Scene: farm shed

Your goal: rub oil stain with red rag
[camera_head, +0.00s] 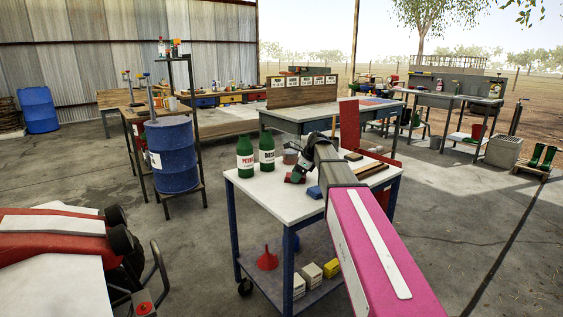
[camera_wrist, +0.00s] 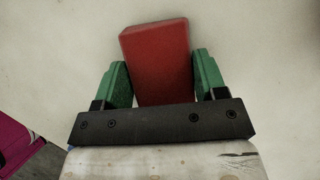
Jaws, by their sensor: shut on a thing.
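The red rag (camera_wrist: 155,60) shows in the wrist view as a red block shape between the two green fingers of my gripper (camera_wrist: 157,80). My gripper is shut on it, over a pale surface. In the head view my gripper (camera_head: 297,172) is low over the white top of the trolley (camera_head: 260,192), with the red rag (camera_head: 293,178) at its tip. I cannot tell whether the rag touches the top. I cannot make out an oil stain in either view; my arm hides part of the trolley top.
Two green bottles (camera_head: 245,157) stand at the trolley's back left. A blue block (camera_head: 314,192) lies just right of the rag, and brown wooden pieces (camera_head: 370,170) lie farther right. A red funnel (camera_head: 267,259) and small boxes sit on the lower shelf. The trolley's front left top is clear.

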